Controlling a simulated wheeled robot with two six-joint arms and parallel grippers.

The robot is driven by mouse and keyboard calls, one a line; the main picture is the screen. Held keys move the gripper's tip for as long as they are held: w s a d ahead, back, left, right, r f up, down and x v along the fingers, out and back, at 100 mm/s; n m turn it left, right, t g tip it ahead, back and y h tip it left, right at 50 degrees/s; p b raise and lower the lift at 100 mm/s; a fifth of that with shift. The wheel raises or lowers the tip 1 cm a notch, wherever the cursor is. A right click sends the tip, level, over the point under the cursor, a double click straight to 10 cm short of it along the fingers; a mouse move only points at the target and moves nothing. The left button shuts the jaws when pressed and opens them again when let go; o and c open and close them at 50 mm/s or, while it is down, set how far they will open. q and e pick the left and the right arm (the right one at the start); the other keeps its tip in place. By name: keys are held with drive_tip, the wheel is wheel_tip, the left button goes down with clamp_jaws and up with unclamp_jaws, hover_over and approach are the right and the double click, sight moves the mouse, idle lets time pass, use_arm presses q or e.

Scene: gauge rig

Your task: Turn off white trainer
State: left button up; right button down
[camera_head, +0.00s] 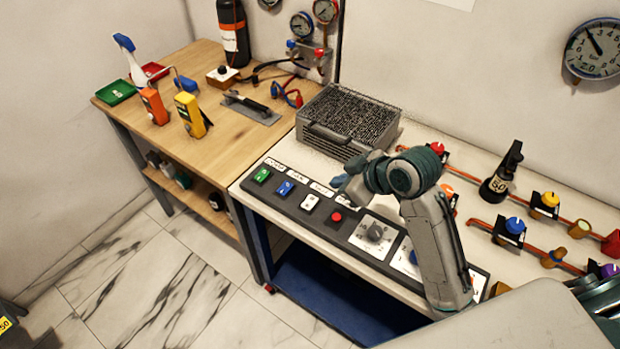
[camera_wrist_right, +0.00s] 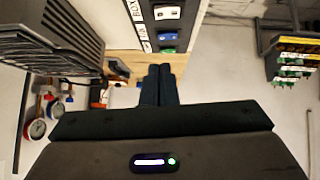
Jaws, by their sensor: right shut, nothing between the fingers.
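A white rocker switch (camera_head: 309,202) sits on the dark control panel (camera_head: 325,228) along the front of the white bench, between a blue switch and a red button. It also shows at the top of the right wrist view (camera_wrist_right: 167,12). Which way its rocker is tipped is too small to tell. My right gripper (camera_head: 341,186) is above the panel, a little right of the white switch and apart from it. In the right wrist view its dark fingers (camera_wrist_right: 159,72) are together and empty. My left gripper is not in view.
A green switch (camera_head: 262,175), blue switch (camera_head: 285,188), red button (camera_head: 336,216) and grey dial (camera_head: 375,233) share the panel. A grey finned box (camera_head: 345,120) stands behind the gripper. Valves on copper pipes (camera_head: 515,226) lie at the right. A wooden bench (camera_head: 222,145) adjoins on the left.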

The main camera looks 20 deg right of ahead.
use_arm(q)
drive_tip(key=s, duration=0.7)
use_arm(e)
drive_tip(key=s, duration=0.1)
drive_tip(key=p, duration=0.2)
approach(308, 196)
wheel_tip(308, 196, up, 3)
drive_tip(key=w+a, duration=0.1)
drive_tip(key=x, duration=0.3)
drive_tip(key=shift+w+a+f, duration=0.15)
drive_tip(key=shift+a+f, duration=0.05)
drive_tip(key=shift+f, duration=0.15)
wheel_tip(308, 196, down, 3)
drive_tip(key=shift+w+d+r+p, duration=0.1)
drive_tip(key=shift+w+r+p, duration=0.05)
drive_tip(key=shift+p, duration=0.35)
drive_tip(key=shift+d+f, duration=0.15)
drive_tip(key=shift+f, duration=0.55)
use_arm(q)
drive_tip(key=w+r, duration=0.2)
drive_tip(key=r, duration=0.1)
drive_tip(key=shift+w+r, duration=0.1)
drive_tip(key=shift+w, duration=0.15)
use_arm(e)
drive_tip(key=shift+f, duration=0.1)
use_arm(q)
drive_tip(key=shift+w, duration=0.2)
